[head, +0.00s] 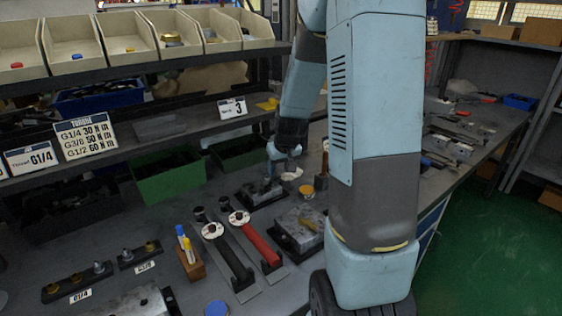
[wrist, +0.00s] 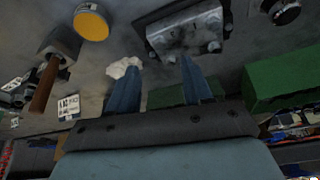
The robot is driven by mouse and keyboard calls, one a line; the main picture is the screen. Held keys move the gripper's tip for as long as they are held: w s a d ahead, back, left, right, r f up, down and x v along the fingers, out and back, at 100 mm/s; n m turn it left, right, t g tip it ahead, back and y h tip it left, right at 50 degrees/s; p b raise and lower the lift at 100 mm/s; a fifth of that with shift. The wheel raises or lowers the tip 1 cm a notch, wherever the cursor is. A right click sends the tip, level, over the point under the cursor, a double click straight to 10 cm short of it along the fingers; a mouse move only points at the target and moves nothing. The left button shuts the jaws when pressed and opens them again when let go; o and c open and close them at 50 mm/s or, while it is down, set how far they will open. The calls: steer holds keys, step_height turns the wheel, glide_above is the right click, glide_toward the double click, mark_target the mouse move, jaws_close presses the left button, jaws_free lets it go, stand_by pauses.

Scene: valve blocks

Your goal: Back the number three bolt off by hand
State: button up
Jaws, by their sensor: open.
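A dark valve block with a grey metal top (head: 262,192) lies on the bench, behind the torque wrenches. The same block seems to fill the top middle of the wrist view (wrist: 185,30), with bolt heads near its edges. I cannot tell which bolt is number three. A card marked 3 (head: 232,107) stands on the shelf behind. My gripper (head: 277,168) is open above the bench by this block. In the wrist view its two fingers (wrist: 158,64) are spread and empty, with the block beyond them. I cannot tell whether a finger touches it.
A crumpled white rag (head: 292,174) and a yellow-topped pot (head: 306,192) lie close to the gripper. Another metal block (head: 300,228) stands in front. Red (head: 257,243) and black (head: 231,258) wrenches lie left. A green bin (head: 170,180) stands behind. A hammer (wrist: 45,85) shows in the wrist view.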

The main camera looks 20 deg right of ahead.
mark_target(277, 183)
steer(key=shift+x, duration=4)
jaws_close()
steer(key=shift+d+n+y, duration=0.1)
steer(key=shift+n+y, duration=0.35)
steer(key=shift+n, duration=0.65)
steer(key=shift+d+n+y, duration=0.15)
steer(key=shift+n+y, duration=0.3)
steer(key=shift+n, duration=0.65)
steer(key=shift+w+d+n+g+y, duration=0.15)
steer(key=shift+n+g+y, duration=0.35)
steer(key=shift+n, duration=1.2)
steer(key=shift+d+n+g+y, duration=0.25)
steer(key=shift+n+y, duration=0.35)
steer(key=shift+n, duration=1.1)
steer(key=n, duration=0.1)
steer(key=n+g, duration=0.1)
steer(key=n, duration=0.1)
steer(key=n+g, duration=0.1)
steer(key=shift+w+n+y, duration=0.25)
steer(key=shift+n+y, duration=0.05)
steer(key=shift+n, duration=0.1)
steer(key=n, duration=0.2)
steer(key=n+g, duration=0.1)
steer(key=n, duration=0.1)
steer(key=n+g, duration=0.1)
steer(key=shift+w+n, duration=0.25)
steer(key=shift+n, duration=0.15)
